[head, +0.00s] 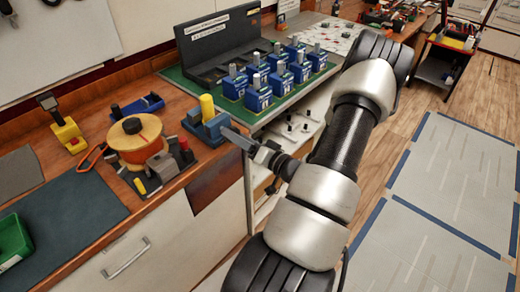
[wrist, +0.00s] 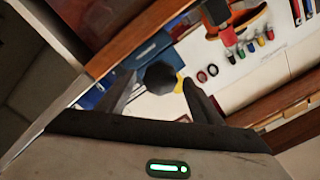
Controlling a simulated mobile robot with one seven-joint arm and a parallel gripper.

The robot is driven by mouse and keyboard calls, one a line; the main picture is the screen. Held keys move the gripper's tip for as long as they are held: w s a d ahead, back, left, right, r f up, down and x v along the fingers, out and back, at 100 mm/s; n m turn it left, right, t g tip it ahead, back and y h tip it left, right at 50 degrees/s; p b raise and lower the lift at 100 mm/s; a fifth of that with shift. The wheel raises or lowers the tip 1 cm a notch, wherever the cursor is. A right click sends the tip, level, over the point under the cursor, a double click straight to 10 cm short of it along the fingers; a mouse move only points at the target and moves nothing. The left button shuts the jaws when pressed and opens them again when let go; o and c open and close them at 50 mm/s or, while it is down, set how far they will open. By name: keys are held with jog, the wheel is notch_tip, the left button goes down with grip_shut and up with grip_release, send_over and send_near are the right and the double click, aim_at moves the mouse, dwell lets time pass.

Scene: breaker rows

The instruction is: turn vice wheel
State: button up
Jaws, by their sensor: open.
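The blue vice (head: 207,127) stands at the front edge of the wooden bench in the head view, with a yellow cylinder (head: 207,107) upright in it. My gripper (head: 243,140) reaches the vice's right side from the right. In the wrist view a dark, many-sided knob, seemingly the vice wheel (wrist: 161,76), lies between the fingertips of my gripper (wrist: 158,84). The fingers are apart, with a gap visible on each side of the wheel. In the head view the wheel is hidden behind my gripper.
An orange round device (head: 136,135) and small tools stand left of the vice. A green mat (head: 178,77) with several blue breakers (head: 258,92) and a black rack (head: 218,45) lies behind. A shelf (head: 298,130) with small items is below. The floor at right is clear.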

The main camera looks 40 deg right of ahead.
jog(key=s+d, duration=0.1)
jog(key=s, duration=1.5)
jog(key=shift+d, duration=0.15)
